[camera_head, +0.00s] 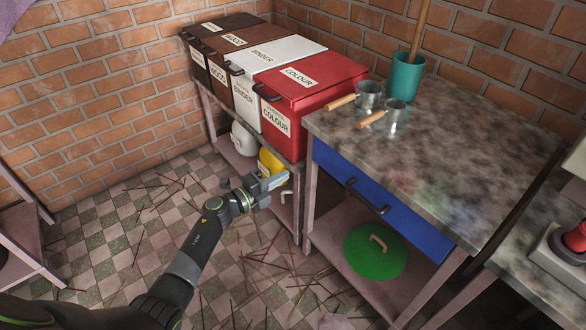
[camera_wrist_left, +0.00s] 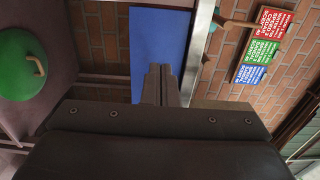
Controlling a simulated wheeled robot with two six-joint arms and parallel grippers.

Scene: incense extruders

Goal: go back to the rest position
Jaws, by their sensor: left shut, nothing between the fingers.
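My left arm reaches in from the bottom left in the head view. Its gripper (camera_head: 276,181) is shut and empty, held in the air in front of the shelf unit under the bins, near a yellow container (camera_head: 270,162). In the left wrist view the two fingers (camera_wrist_left: 160,75) are together with nothing between them, and the blue drawer front (camera_wrist_left: 158,35) is behind them. My right gripper is not in view.
Labelled bins stand on the shelf unit, including a red colour bin (camera_head: 318,80). The worktable (camera_head: 420,150) to the right bears metal cups (camera_head: 369,96) and a teal pot (camera_head: 406,75). A green lid (camera_head: 375,252) is underneath. Thin sticks litter the tiled floor (camera_head: 120,230).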

